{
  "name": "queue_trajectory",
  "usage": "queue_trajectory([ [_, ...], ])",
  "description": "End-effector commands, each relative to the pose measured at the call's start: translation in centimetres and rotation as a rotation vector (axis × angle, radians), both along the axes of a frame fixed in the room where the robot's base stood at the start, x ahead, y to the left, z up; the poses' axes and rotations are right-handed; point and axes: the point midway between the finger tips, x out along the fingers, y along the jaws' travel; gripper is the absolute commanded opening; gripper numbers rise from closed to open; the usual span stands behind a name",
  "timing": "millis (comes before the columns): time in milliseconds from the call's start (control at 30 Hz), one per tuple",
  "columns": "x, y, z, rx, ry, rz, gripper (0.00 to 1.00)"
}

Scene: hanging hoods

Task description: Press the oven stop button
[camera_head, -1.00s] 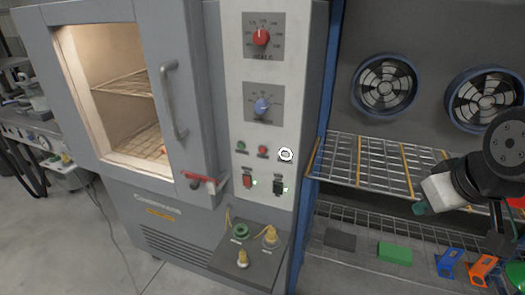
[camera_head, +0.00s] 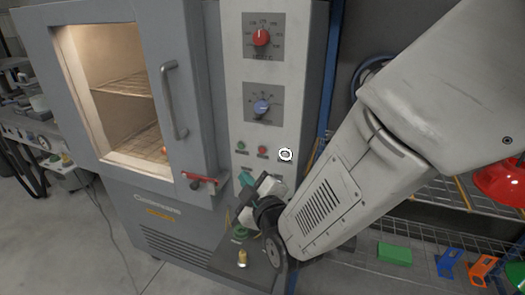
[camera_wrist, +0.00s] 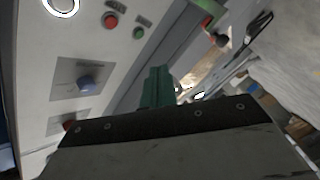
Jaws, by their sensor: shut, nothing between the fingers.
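The oven's control panel (camera_head: 278,100) is a white upright strip right of the oven door. A small red button (camera_head: 262,152) sits on it below the blue knob, next to a small green button (camera_head: 241,146). Their labels are too small to read. In the wrist view the red button (camera_wrist: 110,20) and green button (camera_wrist: 139,32) show at the top. My gripper (camera_head: 246,180) is shut and empty, its teal fingers in front of the lower panel, below the two buttons. The fingers (camera_wrist: 158,87) also show in the wrist view, apart from the buttons. My wrist hides the lower switches.
A white ring (camera_head: 286,154) is right of the red button. A red knob (camera_head: 261,37) and blue knob (camera_head: 262,107) are above. The oven door's red latch (camera_head: 199,180) sticks out at left. A wire rack (camera_head: 445,190) stands at right.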

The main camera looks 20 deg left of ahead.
Motion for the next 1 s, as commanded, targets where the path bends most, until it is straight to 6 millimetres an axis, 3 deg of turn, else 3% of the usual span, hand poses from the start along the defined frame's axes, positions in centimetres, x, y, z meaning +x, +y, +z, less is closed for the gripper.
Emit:
queue_trajectory([
  [367,1.3,-0.2,0.1,0.001,0.001,-0.005,0.00],
  [800,7.2,-0.7,0.0,0.001,0.002,-0.004,0.00],
  [1000,8.6,-0.8,0.1,0.001,0.003,-0.003,0.00],
])
